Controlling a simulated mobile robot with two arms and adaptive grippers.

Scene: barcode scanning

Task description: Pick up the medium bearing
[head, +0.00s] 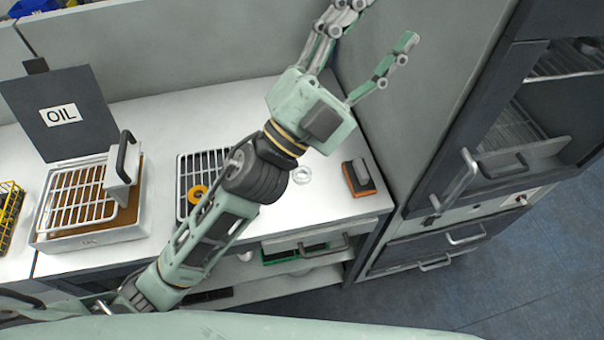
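An orange ring (197,194) lies on a dark wire rack (185,160) on the white counter, left of my arm. A small pale ring (302,175) lies on the counter just right of my arm. I cannot tell which of these, if either, is the medium bearing; my arm hides part of the rack and counter. My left gripper (385,24) is raised above the back right of the counter, its fingers spread apart with nothing between them. It is well away from both rings. My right gripper is not in view.
A yellow crate (9,212) is at the far left. An orange and dark block (359,178) is at the counter's right, beside a tall grey cabinet (425,100).

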